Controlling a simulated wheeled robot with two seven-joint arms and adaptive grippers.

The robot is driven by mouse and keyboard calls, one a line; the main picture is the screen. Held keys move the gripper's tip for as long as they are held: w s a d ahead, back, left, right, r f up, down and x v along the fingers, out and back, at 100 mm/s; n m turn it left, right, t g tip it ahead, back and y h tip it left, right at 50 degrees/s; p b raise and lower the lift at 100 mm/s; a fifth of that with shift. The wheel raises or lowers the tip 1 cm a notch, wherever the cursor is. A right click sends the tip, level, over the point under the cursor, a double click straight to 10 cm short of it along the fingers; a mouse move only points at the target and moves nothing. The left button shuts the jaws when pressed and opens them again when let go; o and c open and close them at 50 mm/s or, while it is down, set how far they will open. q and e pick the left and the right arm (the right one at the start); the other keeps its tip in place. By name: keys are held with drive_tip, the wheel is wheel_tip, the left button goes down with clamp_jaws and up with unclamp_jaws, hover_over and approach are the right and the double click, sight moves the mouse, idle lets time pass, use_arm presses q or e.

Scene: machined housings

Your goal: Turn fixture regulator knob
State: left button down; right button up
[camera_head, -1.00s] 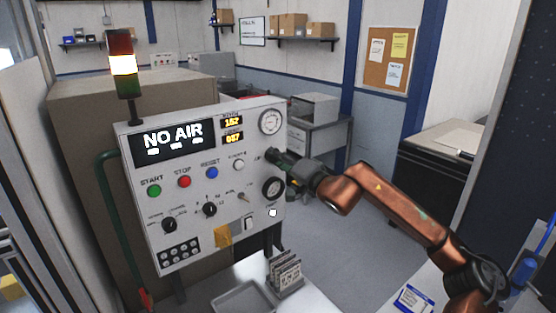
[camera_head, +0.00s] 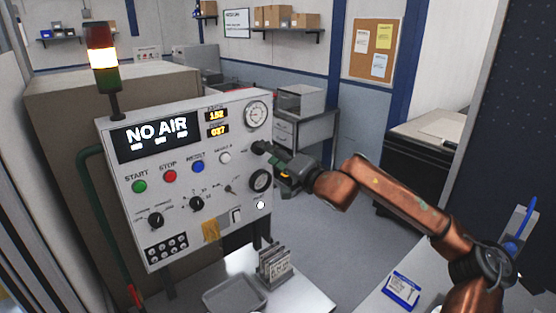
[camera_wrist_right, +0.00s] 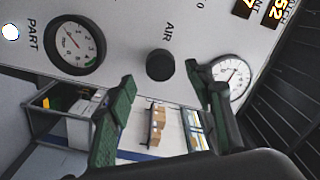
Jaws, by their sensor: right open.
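The control panel (camera_head: 190,180) is white and its display reads "NO AIR". In the right wrist view, a round black knob (camera_wrist_right: 160,65) beside the label AIR stands on the panel between a small gauge and a larger one. My right gripper (camera_wrist_right: 160,85) is open. Its two green fingers lie on either side of the knob in that view, with no contact visible. My left gripper is out of view.
A gauge (camera_head: 258,114) is above the gripper and another gauge (camera_head: 260,181) below it. Start, stop and reset buttons and black selectors (camera_head: 196,203) are to the left. A grey tray (camera_head: 236,294) and a card rack (camera_head: 274,266) stand below.

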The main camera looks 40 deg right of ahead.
drive_tip(key=shift+s+d+f, duration=0.1)
drive_tip(key=shift+s, duration=1.95)
